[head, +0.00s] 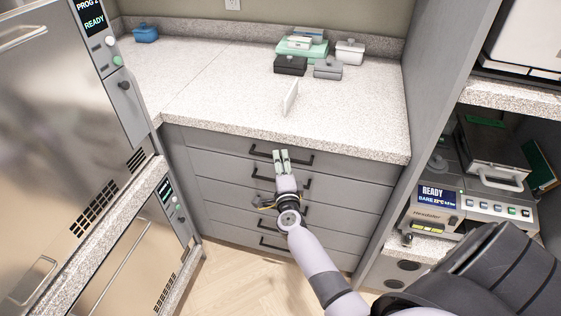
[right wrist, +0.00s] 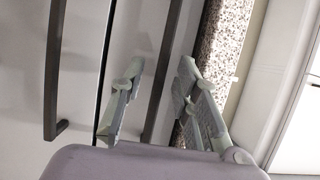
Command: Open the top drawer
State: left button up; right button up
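The top drawer (head: 215,145) is the uppermost grey front under the speckled counter, and it looks shut. Its dark bar handle (head: 303,160) runs across its middle. My right gripper (head: 281,155) is at this handle, with its fingers pointing at the drawer front. In the right wrist view the gripper (right wrist: 160,75) is open, and the top handle (right wrist: 168,70) shows between its two fingers. I cannot tell whether either finger touches the bar. The handle of the drawer below (right wrist: 58,70) shows at the left there. My left gripper is not in view.
Several more drawers lie below the top one. The speckled counter (head: 225,100) overhangs them and holds a small upright white panel (head: 290,97) and several small boxes at the back. Steel autoclaves (head: 50,110) stand at left; a grey side panel (head: 430,100) and a bench device (head: 470,205) stand at right.

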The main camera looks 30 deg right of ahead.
jog(key=shift+w+d, duration=0.15)
jog(key=shift+w, duration=0.1)
jog(key=shift+c, duration=0.4)
grip_shut()
dwell(0.4)
